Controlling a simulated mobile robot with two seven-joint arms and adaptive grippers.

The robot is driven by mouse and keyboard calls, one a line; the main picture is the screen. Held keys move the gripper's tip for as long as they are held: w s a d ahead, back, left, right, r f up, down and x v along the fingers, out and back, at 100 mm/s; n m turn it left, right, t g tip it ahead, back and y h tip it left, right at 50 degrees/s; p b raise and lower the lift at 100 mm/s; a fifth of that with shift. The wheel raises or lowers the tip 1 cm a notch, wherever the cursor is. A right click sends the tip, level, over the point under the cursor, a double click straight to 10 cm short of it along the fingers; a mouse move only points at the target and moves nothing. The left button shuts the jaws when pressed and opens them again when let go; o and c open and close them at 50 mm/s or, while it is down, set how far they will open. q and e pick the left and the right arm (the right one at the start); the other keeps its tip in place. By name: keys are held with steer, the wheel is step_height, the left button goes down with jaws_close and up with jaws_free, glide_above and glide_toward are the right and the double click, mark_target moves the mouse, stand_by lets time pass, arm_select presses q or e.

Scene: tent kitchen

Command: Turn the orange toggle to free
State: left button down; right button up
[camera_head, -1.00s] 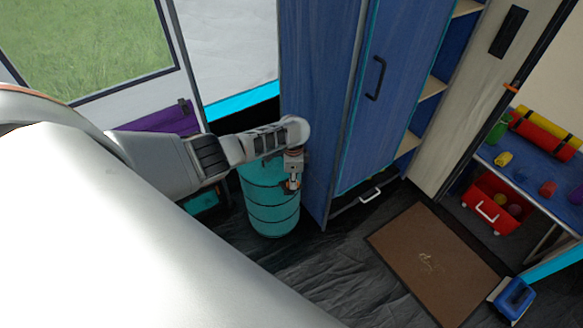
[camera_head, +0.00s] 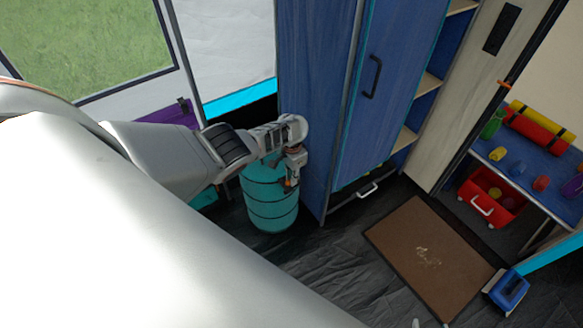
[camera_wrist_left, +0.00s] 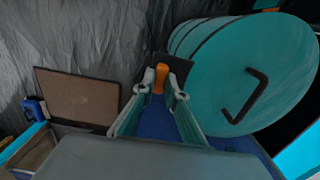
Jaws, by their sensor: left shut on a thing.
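The orange toggle (camera_wrist_left: 161,80) shows in the left wrist view between the tips of my left gripper (camera_wrist_left: 162,84). The left gripper is shut on it, one finger on each side. A dark piece sits behind the toggle's right side. In the head view the left gripper (camera_head: 291,180) hangs from my arm in front of the teal barrel, beside the blue cabinet. The toggle is too small there to read its angle, and I see no free mark. My right gripper is not identifiable in these views.
The teal barrel (camera_head: 272,212) stands close beside the blue cabinet (camera_head: 385,90); its black handle (camera_wrist_left: 246,96) shows in the wrist view. A brown mat (camera_head: 425,255) lies on the dark floor. A red bin (camera_head: 480,203) is under the shelf at right.

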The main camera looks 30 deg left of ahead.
arm_select(q)
steer(key=shift+s+d, duration=0.1)
steer(key=c, duration=2)
jaws_free()
steer(key=shift+c, duration=0.2)
steer(key=shift+r, duration=0.1)
step_height(320, 180, up, 12)
